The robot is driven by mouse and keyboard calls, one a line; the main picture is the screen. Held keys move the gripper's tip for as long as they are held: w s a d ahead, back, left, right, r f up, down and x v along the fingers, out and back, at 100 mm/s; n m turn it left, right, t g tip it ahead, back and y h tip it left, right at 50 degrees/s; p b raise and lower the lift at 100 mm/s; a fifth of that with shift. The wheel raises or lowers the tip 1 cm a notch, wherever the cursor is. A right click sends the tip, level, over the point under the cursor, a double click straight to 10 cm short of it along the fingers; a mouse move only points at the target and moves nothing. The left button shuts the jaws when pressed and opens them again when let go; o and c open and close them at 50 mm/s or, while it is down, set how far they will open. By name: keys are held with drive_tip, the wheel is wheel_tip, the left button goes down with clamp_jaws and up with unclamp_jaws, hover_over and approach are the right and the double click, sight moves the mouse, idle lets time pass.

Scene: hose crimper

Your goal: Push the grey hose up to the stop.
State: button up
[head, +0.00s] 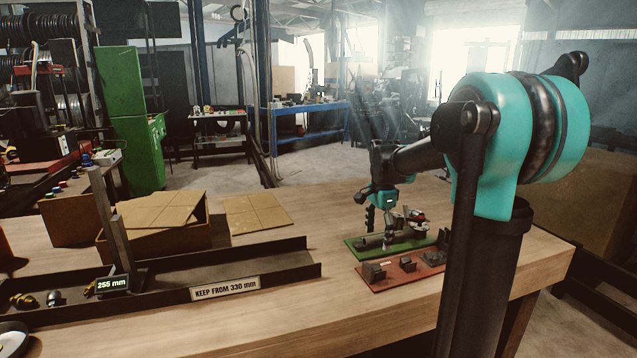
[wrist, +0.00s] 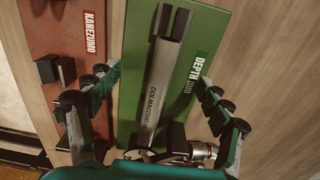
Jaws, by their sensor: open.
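In the head view my gripper (head: 378,216) is over the green board (head: 362,248).
A red board (head: 430,277) with dark blocks sits beside the green one, near the table's front edge. To the left are a dark trough (head: 302,262) with a "KEEP FROM 330 mm" sign, a "255 mm" display (head: 112,284) and an open cardboard box (head: 180,238).

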drive_tip(key=shift+r, duration=4.5)
drive_tip(key=shift+s, duration=0.15)
